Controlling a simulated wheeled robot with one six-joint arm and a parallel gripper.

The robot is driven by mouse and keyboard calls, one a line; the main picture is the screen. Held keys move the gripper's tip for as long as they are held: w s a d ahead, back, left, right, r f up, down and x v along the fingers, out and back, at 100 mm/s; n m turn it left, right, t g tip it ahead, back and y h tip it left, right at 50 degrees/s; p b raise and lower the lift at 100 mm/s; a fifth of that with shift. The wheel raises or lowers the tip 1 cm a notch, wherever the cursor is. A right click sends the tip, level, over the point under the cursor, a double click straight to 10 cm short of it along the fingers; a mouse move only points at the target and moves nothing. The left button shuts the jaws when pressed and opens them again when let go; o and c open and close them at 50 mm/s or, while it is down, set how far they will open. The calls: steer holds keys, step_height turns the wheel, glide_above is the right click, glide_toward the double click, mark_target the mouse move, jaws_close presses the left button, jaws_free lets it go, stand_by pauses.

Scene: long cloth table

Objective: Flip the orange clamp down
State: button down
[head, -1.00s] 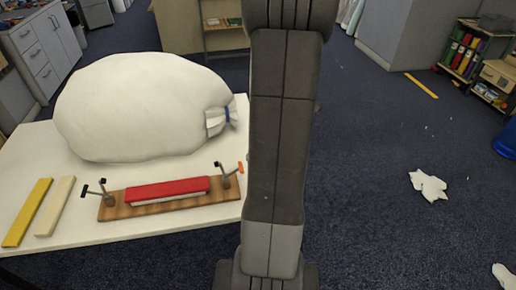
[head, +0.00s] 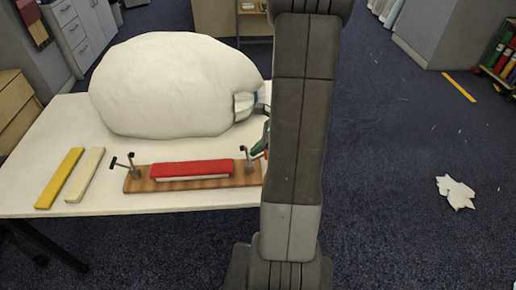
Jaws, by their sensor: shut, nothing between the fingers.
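The orange-tipped clamp (head: 247,160) stands on the right end of a wooden board (head: 136,186), with its lever up and its orange tip partly hidden by my arm. A black-tipped clamp (head: 131,165) stands on the board's left end, its lever also up. A red bar (head: 190,168) on a pale strip lies between the two clamps. A small dark and greenish part of my gripper (head: 262,141) shows at the arm's left edge, close to the orange-tipped clamp. The rest is hidden behind the arm. I cannot tell whether it touches the clamp.
A big white sack (head: 170,85) lies behind the board on the white table (head: 100,205). A yellow bar (head: 60,178) and a cream bar (head: 86,174) lie left of the board. Carpet with white scraps (head: 456,192) is open at the right.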

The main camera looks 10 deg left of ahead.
mark_target(243, 149)
steer(key=shift+s+a+r+h+p, duration=0.1)
steer(key=shift+a+r+h+p, duration=0.2)
steer(key=shift+h+p, duration=0.6)
steer(key=p, duration=0.2)
steer(key=a+h+p, duration=0.1)
steer(key=p, duration=0.1)
steer(key=shift+s+a+r+t, duration=0.1)
steer(key=shift+s+r+t, duration=0.2)
steer(key=shift+t, duration=0.1)
steer(key=a+h+p, duration=0.1)
steer(key=h+p, duration=0.1)
steer(key=p, duration=0.1)
steer(key=shift+s+a+f+n+p, duration=0.1)
steer(key=shift+s+n+p, duration=0.05)
steer(key=shift+n+p, duration=0.2)
steer(key=shift+s+a+f+p, duration=0.1)
steer(key=shift+a+f+p, duration=0.15)
steer(key=shift+a+p, duration=0.5)
steer(key=shift+s+a+f+p, duration=0.2)
steer(key=shift+s+a+f, duration=0.05)
steer(key=shift+a+f, duration=0.55)
steer(key=shift+s+a+f+p, duration=0.25)
steer(key=shift+a+f, duration=0.45)
steer(key=shift+a, duration=0.2)
steer(key=shift+s+f, duration=0.25)
